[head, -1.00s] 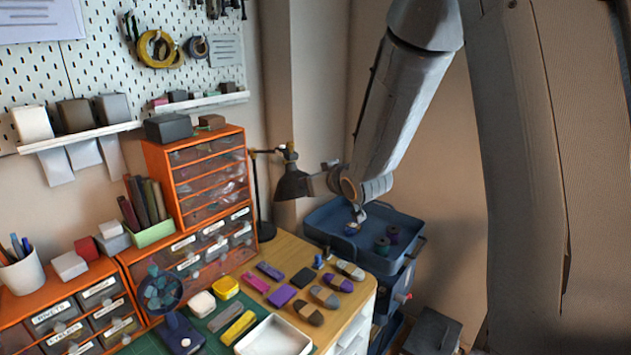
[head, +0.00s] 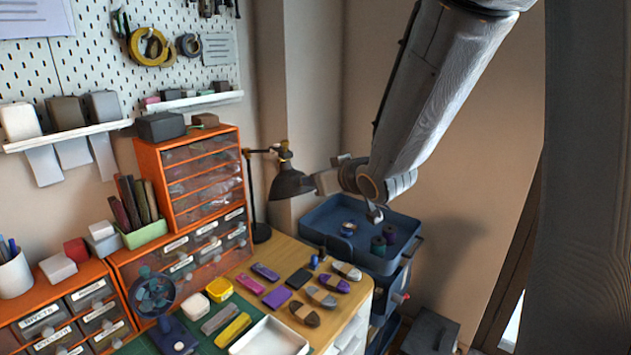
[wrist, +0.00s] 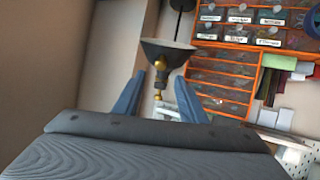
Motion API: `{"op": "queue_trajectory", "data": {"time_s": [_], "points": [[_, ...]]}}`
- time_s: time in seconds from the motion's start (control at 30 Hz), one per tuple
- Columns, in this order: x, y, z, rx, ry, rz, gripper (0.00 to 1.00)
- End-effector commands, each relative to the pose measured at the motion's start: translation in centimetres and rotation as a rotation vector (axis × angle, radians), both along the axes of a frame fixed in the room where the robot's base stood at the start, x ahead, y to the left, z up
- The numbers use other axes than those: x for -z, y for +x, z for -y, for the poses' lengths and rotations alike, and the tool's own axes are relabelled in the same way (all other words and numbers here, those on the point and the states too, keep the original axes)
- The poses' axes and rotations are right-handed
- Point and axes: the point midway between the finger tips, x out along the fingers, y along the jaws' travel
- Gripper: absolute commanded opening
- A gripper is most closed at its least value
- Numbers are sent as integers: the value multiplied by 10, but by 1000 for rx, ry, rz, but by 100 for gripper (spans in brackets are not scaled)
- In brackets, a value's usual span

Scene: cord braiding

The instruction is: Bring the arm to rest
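My arm (head: 430,85) comes down from the top right, and its wrist end (head: 388,186) hangs above the blue tray (head: 318,236) of the cart. The wrist end is to the right of the black desk lamp (head: 289,184). My gripper (wrist: 161,78) shows in the wrist view as two blue fingers spread apart with nothing held between them. The lamp's dark shade (wrist: 166,53) appears upside down beyond the fingers. I cannot tell its exact distance. The fingers are not clear in the head view.
Spools (head: 390,235) stand in the tray. The desk (head: 262,256) holds a white tray (head: 270,338), a small fan (head: 153,292) and several small blocks. Orange drawer units (head: 190,180) stand against the pegboard wall. The wall right of the arm is bare.

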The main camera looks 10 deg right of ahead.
Motion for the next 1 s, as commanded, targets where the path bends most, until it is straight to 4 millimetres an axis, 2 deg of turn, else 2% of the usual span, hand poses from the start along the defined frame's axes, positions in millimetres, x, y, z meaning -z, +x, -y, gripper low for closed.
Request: {"op": "queue_trajectory", "data": {"time_s": [0.47,0.57,0.67,0.77,0.9,1.0], "points": [[-2,-7,2,1,0,-2,38],[6,-11,6,19,-10,-32,38],[31,-24,16,71,-34,-127,38],[69,-52,31,144,-67,-286,38],[123,-114,44,234,-96,-559,38],[149,-161,45,271,-104,-741,38]]}}
